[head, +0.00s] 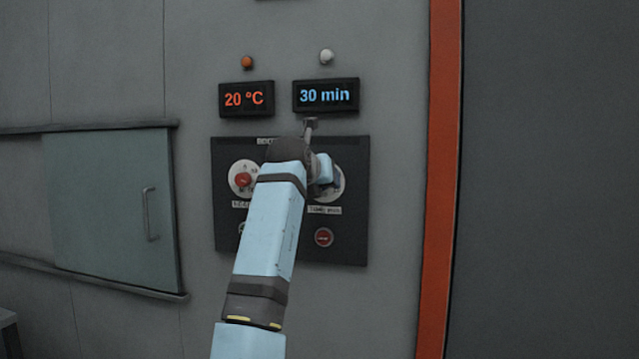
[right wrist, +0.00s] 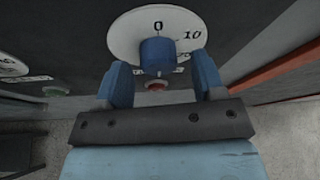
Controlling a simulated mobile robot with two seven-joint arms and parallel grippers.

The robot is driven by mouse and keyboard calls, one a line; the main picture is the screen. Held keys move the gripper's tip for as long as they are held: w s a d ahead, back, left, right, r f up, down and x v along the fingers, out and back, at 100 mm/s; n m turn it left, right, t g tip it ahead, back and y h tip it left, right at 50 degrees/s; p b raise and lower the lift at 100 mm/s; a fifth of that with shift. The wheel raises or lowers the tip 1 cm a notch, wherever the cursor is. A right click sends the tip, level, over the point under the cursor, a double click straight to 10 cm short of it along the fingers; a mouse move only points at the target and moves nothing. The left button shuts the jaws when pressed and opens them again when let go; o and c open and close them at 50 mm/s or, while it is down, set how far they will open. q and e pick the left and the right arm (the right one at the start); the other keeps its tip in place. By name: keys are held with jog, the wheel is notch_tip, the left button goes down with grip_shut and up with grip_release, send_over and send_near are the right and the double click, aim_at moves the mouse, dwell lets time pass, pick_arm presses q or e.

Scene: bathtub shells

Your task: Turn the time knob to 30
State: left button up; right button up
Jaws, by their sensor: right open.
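The time knob is a blue knob (right wrist: 157,55) on a white round dial (right wrist: 125,37) marked 0 and 10, with a further number partly hidden. In the head view the dial (head: 338,190) is mostly covered by my right gripper (head: 324,172). In the right wrist view the two blue fingers of my right gripper (right wrist: 162,82) are open, one on each side just below the knob. I cannot tell whether they touch it. The time display (head: 325,95) above the panel reads 30 min. My left gripper is not in view.
The dark control panel (head: 350,247) also holds a red knob (head: 243,180) on a white dial and a red button (head: 324,237). A temperature display (head: 246,98) reads 20 °C. A sliding hatch with a handle (head: 150,214) is at left, an orange post (head: 440,180) at right.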

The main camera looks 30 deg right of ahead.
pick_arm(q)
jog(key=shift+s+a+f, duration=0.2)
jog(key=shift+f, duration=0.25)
pick_arm(e)
jog(key=v, duration=1.4)
